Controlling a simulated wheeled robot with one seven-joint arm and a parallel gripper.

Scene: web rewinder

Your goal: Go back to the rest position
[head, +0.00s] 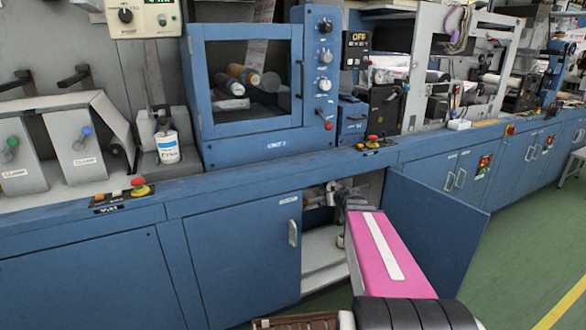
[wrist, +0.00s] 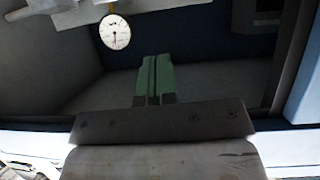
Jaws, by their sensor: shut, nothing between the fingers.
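My gripper (wrist: 153,78) shows in the wrist view with its two green fingers together and nothing between them. It is inside a cabinet, in front of a round white dial gauge (wrist: 115,32) and apart from it in the picture. In the head view my arm reaches into the open cabinet (head: 322,262) under the blue machine, and the fingers cannot be made out there.
The open blue cabinet door (head: 437,225) stands to the right of my arm. A closed door (head: 243,255) is on its left. The counter edge (head: 285,170) runs above the opening. Green floor (head: 525,250) is clear at the right.

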